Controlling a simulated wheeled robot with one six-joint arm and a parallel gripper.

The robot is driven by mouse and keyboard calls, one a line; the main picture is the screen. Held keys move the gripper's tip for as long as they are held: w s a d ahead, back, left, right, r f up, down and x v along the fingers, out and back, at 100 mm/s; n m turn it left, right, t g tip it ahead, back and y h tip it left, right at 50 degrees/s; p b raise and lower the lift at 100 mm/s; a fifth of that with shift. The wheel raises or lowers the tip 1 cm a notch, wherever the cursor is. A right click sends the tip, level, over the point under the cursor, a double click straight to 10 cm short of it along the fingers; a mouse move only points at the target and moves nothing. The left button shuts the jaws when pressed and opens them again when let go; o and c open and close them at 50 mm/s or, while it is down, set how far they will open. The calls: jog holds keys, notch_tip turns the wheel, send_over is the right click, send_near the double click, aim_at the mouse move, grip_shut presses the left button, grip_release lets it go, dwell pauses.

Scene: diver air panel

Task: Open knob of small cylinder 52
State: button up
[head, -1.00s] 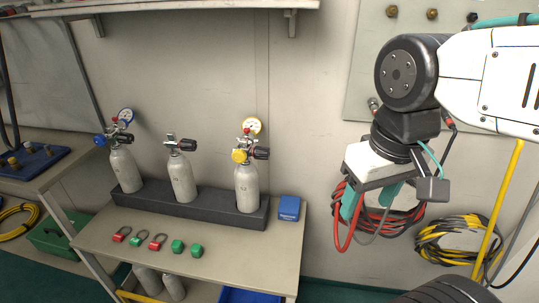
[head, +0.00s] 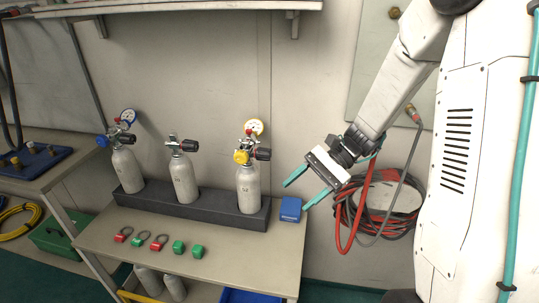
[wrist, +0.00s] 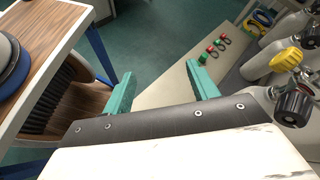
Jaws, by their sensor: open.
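The small grey cylinder (head: 248,192) at the right of the rack carries a label that seems to read 52. Its black knob (head: 263,154) sticks out to the right of the valve, beside a yellow regulator part (head: 241,157) and under a pressure gauge (head: 254,127). My gripper (head: 297,195) is open and empty, right of this cylinder and lower than the knob, its fingers pointing left. In the wrist view my open gripper (wrist: 160,68) has nothing between its fingers. There a black knob (wrist: 294,105) and yellow part (wrist: 286,60) show at the right edge.
Two more cylinders (head: 183,182) (head: 126,170) stand in the dark rack (head: 215,208). A blue box (head: 290,209) sits right of the rack, near my fingertips. Red hoses (head: 345,225) hang on the wall behind my gripper.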

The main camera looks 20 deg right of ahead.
jog(key=w+d+f+m+t+y, duration=0.3)
jog(key=w+f+m+t, duration=0.25)
jog(key=w, duration=0.45)
jog(key=m+t, duration=0.5)
send_near(271, 154)
jog(key=x, duration=0.3)
jog(key=shift+n+y, duration=0.25)
jog(key=shift+y, duration=0.15)
jog(key=x, duration=0.7)
jog(key=shift+w+a+f, duration=0.15)
jog(key=shift+w+f, duration=0.15)
jog(key=shift+f, duration=0.05)
jog(key=c, duration=1)
